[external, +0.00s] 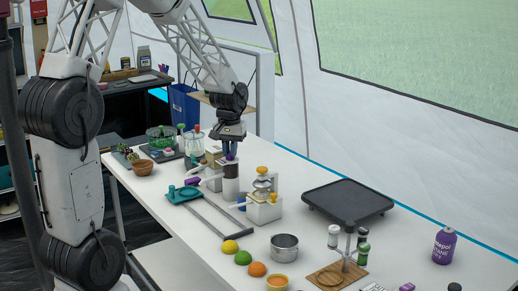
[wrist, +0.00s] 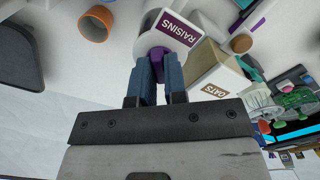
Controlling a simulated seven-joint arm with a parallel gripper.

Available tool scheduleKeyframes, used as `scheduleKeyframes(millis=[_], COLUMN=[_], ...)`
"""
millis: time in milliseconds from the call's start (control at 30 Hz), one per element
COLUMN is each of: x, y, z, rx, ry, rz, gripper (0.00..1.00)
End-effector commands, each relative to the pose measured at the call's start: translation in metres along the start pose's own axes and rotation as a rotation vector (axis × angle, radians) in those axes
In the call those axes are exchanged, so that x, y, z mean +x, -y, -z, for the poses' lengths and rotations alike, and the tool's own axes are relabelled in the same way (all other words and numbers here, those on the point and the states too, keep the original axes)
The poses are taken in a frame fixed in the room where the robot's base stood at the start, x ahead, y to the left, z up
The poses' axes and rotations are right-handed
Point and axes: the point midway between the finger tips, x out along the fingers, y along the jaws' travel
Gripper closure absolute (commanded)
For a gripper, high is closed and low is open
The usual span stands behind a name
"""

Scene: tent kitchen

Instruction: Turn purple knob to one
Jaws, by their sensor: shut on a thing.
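The purple knob (external: 230,157) is on top of a dispenser (external: 230,180) with a dark body and white base. In the wrist view the purple knob (wrist: 158,52) sits beside a purple label reading RAISINS (wrist: 180,29). My gripper (external: 231,149) points down over this dispenser, and its blue fingers (wrist: 158,70) are shut on the knob from both sides. The fingers hide part of the knob. No number marks on the knob or dispenser can be made out.
Glass jars (external: 194,141) stand behind.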

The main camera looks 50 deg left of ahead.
Motion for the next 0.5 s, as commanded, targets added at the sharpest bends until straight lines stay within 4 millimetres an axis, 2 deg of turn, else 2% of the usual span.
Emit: scheduleKeyframes(millis=[500], x=[-0.0002], y=[0.0], z=[0.0], rx=[0.476], ry=[-0.001], rz=[0.0], gripper=[1.0])
